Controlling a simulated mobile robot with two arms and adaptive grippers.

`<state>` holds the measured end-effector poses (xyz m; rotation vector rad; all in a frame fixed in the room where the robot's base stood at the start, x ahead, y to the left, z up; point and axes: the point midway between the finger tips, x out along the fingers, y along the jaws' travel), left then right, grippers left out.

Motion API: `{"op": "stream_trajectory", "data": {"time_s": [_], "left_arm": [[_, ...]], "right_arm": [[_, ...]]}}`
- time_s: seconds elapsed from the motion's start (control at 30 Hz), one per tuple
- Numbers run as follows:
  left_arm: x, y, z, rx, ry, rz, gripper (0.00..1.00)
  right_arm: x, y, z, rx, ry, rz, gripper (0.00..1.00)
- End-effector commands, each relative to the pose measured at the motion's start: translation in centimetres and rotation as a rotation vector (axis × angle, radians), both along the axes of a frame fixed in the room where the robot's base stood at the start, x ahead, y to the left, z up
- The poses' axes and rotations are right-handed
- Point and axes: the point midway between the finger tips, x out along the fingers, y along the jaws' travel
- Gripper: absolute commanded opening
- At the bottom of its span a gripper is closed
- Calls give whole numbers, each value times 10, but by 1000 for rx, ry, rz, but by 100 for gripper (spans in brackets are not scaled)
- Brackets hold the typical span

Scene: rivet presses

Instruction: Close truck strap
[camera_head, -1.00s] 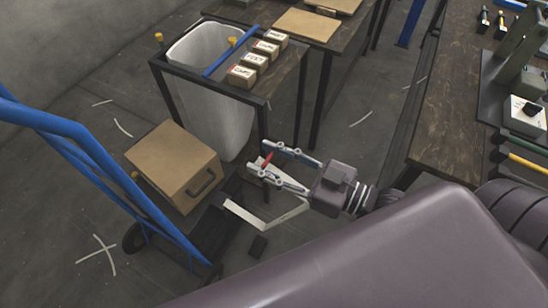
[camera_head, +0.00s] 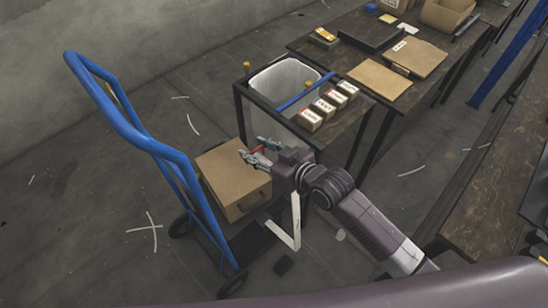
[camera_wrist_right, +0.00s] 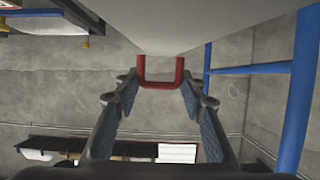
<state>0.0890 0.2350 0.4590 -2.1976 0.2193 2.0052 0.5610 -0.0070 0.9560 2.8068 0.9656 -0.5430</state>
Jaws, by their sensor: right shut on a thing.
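The blue hand truck (camera_head: 165,150) stands at the left with a brown cardboard box (camera_head: 226,172) on its base. My right gripper (camera_head: 258,150) appears above the box's back right part in the head view. It is shut on a red, U-shaped strap end (camera_head: 257,149), which shows between the fingers in the wrist view (camera_wrist_right: 160,84). A pale strap (camera_head: 296,222) shows below my right wrist, bending near the truck's base. A broad pale surface (camera_wrist_right: 180,20) meets the red end in the wrist view and looks like the strap up close. My left gripper is not in view.
A dark-framed stand with a white bin (camera_head: 285,80) is just behind the box, beside a table with several small labelled boxes (camera_head: 322,107). A long workbench (camera_head: 500,190) is at the right. The floor left of the truck is clear.

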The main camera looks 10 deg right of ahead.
Motion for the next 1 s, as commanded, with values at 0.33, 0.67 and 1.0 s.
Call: {"op": "stream_trajectory", "data": {"time_s": [0.33, 0.67, 1.0], "left_arm": [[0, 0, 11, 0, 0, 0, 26], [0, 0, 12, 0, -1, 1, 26], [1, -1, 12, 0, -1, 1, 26]], "right_arm": [[33, 29, -3, -55, 79, 3, 0], [37, 33, -7, -66, 94, 4, 0], [37, 32, -7, -66, 94, 3, 46]]}}
